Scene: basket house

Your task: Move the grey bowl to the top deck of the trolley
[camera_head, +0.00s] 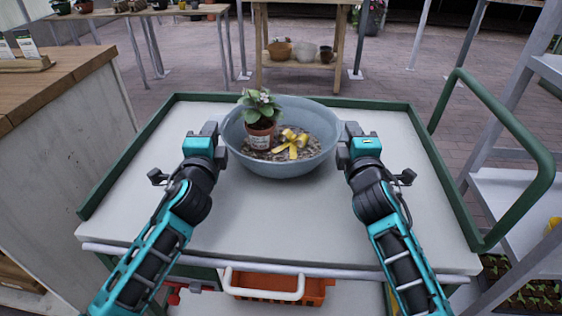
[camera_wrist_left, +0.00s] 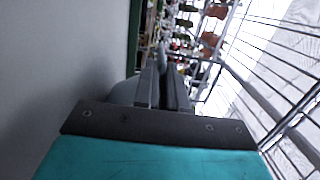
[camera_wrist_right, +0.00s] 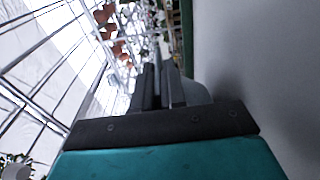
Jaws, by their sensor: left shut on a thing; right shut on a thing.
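The grey bowl (camera_head: 280,169) is over the white top deck (camera_head: 270,225) of the green-framed trolley, towards its back edge. I cannot tell whether its base touches the deck. Inside it are a potted plant (camera_head: 260,128), a yellow item (camera_head: 291,142) and dark loose material. My left gripper (camera_head: 219,136) is shut on the bowl's left rim, and my right gripper (camera_head: 342,137) is shut on its right rim. The bowl also shows behind the fingers in the left wrist view (camera_wrist_left: 124,92) and the right wrist view (camera_wrist_right: 195,92).
A green raised rim (camera_head: 170,110) borders the deck, and a green handle (camera_head: 535,190) rises at the right. An orange basket (camera_head: 315,292) sits below the deck. A wooden-topped counter (camera_head: 50,85) is at the left. The front of the deck is clear.

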